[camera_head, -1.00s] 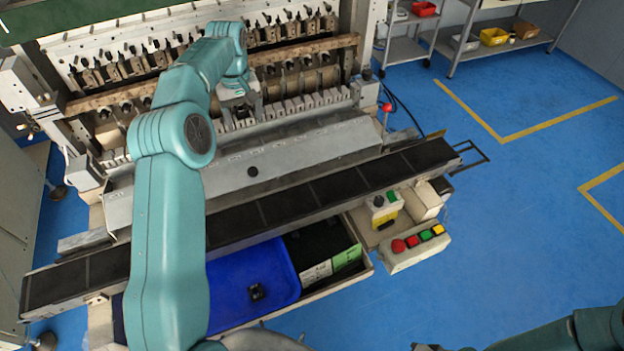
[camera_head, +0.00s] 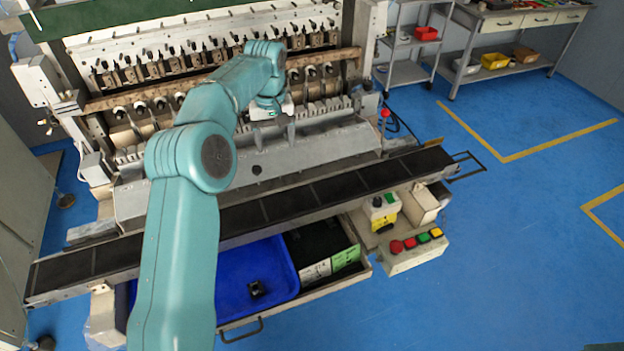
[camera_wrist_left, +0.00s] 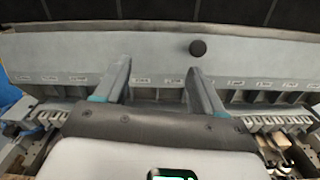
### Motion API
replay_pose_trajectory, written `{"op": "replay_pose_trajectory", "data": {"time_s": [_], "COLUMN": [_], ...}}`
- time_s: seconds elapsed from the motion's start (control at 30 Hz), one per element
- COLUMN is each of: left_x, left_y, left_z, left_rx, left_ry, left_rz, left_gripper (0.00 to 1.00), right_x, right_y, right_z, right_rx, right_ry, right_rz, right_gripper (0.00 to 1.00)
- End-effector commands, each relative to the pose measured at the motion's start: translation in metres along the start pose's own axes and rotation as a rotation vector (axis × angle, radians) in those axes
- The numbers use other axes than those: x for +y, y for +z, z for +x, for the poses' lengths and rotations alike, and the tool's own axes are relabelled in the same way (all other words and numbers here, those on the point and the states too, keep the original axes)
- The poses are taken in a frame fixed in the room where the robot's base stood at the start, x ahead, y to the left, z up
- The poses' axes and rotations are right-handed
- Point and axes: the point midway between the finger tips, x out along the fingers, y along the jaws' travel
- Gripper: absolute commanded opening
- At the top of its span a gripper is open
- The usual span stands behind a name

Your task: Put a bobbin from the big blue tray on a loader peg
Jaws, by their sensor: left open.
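A small black bobbin (camera_head: 257,288) sits in the big blue tray (camera_head: 232,262) below the machine's front; my left arm hides the tray's left part. My left gripper (camera_head: 275,142) is open and empty, in front of the machine's row of grey blocks and above the sloped grey panel (camera_head: 320,158). In the left wrist view its two fingers (camera_wrist_left: 160,82) are apart with nothing between them, and the panel (camera_wrist_left: 150,50) lies beyond. I cannot clearly tell the loader pegs from the other small fittings. My right gripper is not in view.
A long dark-topped rail (camera_head: 290,203) runs between the panel and the tray. A black knob (camera_head: 257,170) stands on the panel. A button box (camera_head: 412,250) is right of the tray. Shelves (camera_head: 410,45) stand at the back right; the blue floor there is clear.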

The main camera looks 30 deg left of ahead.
Motion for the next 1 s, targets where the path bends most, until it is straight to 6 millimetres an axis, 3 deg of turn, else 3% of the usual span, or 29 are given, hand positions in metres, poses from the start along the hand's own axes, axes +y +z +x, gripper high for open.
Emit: {"op": "replay_pose_trajectory", "data": {"time_s": [0.4,0.7,1.0], "left_x": [0.055,0.067,0.068], "left_y": [0.061,0.087,0.09], "left_z": [0.024,0.035,0.035], "left_rx": [0.0,0.002,0.003], "left_ry": [-0.005,-0.008,-0.007], "left_rz": [0.226,0.31,0.315], "left_gripper": [0.69,0.69,0.69], "right_x": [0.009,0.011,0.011], "right_y": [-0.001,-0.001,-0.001], "right_z": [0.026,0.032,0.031], "right_rx": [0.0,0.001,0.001], "right_ry": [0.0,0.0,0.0], "right_rz": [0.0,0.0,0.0], "right_gripper": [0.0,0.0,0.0]}}
